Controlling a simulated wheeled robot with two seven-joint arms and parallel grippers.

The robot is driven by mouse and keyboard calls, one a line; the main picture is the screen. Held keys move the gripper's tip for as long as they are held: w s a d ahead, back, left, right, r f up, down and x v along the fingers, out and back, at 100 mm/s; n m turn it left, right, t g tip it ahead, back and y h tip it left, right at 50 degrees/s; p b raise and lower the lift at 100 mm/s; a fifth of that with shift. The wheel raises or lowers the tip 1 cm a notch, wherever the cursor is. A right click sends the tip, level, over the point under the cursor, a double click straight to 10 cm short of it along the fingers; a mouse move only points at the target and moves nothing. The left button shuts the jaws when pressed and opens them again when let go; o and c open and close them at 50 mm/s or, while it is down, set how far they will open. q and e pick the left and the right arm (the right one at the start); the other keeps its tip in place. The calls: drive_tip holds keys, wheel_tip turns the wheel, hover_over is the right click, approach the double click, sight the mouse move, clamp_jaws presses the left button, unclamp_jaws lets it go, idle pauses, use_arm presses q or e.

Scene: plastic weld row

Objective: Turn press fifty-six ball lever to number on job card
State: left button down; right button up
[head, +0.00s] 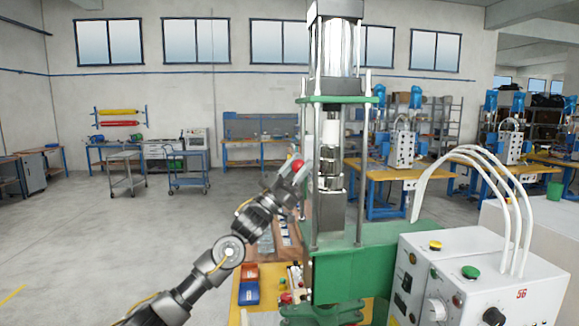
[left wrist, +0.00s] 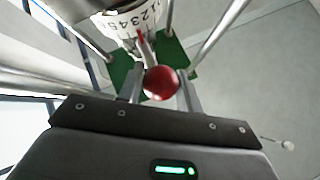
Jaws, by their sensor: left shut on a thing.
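The press (head: 334,120) with green plates and steel columns stands in the middle of the head view. Its control box (head: 490,280) bears the number 56. The red ball of its lever (head: 298,165) sits at my left gripper (head: 291,172), left of the columns. In the left wrist view the red ball (left wrist: 161,83) is between the two fingers of my left gripper (left wrist: 160,92), which is shut on it. Behind the ball, a white number ring (left wrist: 135,18) shows several digits and a red pointer (left wrist: 141,36). I cannot make out a job card. My right gripper is not in view.
Steel columns stand close to my left gripper. A blue bin (head: 248,292) and an orange bin (head: 249,271) sit on the yellow table below. White hoses (head: 490,185) arch over the control box. Open floor (head: 90,240) lies at the left.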

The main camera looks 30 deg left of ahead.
use_arm(q)
drive_tip(key=c, duration=1.3)
unclamp_jaws()
drive_tip(key=shift+o, duration=0.2)
drive_tip(key=shift+f, duration=0.1)
drive_tip(key=b+v, duration=0.5)
drive_tip(key=v, duration=0.5)
drive_tip(key=shift+s+f+b, duration=0.15)
drive_tip(key=shift+s+b, duration=0.05)
drive_tip(key=shift+b, duration=0.1)
